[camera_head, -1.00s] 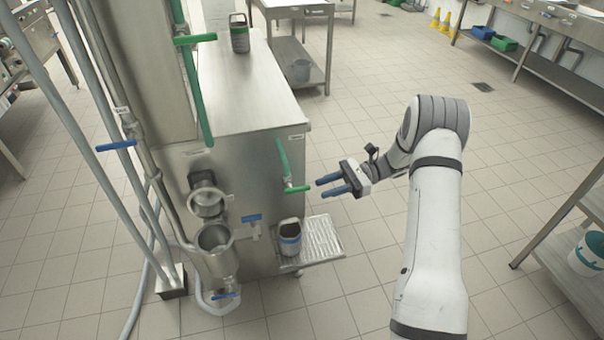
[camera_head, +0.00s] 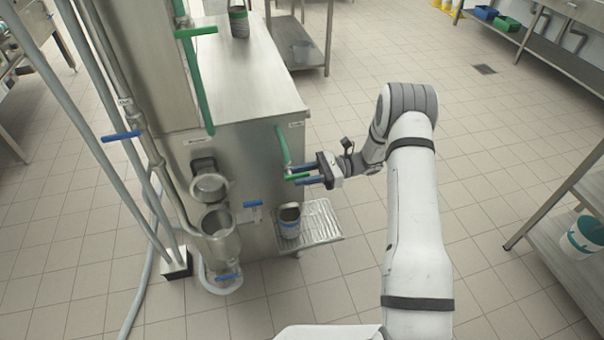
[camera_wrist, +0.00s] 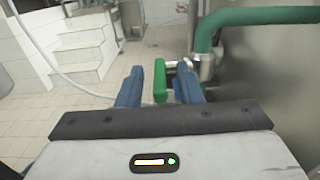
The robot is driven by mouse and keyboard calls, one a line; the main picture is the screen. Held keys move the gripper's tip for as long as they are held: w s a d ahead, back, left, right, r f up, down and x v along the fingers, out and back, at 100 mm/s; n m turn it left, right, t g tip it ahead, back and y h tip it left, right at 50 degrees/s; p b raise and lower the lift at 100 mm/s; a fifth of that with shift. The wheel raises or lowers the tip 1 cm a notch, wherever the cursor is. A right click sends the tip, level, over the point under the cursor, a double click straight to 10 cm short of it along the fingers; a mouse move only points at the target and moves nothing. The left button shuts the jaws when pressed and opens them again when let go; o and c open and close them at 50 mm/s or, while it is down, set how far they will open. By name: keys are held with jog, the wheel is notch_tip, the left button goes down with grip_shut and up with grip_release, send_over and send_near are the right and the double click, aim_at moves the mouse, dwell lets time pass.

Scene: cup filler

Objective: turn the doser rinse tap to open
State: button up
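A tap with a green lever handle (camera_head: 297,177) sits on the front of the steel cabinet, at the lower end of a green hose (camera_head: 283,147). The label above it is too small to read. My gripper (camera_head: 302,175) is open, with its two blue fingers reaching toward the cabinet on either side of this handle. In the wrist view the green handle (camera_wrist: 160,80) stands upright between the fingertips of my gripper (camera_wrist: 158,88). Gaps show beside the handle, so the fingers are not closed on it. The metal tap body (camera_wrist: 206,66) is behind the right finger.
A grey container (camera_head: 290,224) stands on a drip tray (camera_head: 322,226) below. Blue-handled taps (camera_head: 253,204) and a steel funnel cup (camera_head: 217,232) are to the left. Another green handle (camera_head: 196,32) is higher up.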

grip_shut()
